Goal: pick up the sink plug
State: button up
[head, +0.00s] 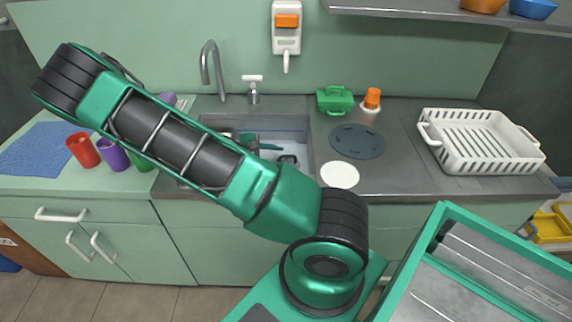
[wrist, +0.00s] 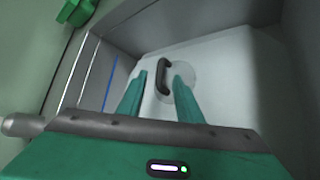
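The sink plug, a pale see-through disc (wrist: 183,74) with a black arched handle, lies on the sink's floor in the wrist view. My gripper (wrist: 160,77) is open, with its two green fingers pointing down at the plug. The black handle appears between the fingertips, one on each side; I cannot tell how far above the plug they are. In the head view a small dark shape (head: 288,159) in the sink looks like the plug. My gripper there is down in the sink and partly hidden by my arm.
The sink's walls (head: 305,135) stand close around my gripper. A faucet (head: 212,70) rises behind it. A green box (head: 334,100), an orange-topped item (head: 372,98), a dark round mat (head: 357,141), a white disc (head: 340,175) and a white rack (head: 480,141) are to the right.

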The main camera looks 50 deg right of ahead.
aim_at(285, 156)
jog(key=x, duration=0.4)
grip_shut()
jog(key=shift+w+r, duration=0.1)
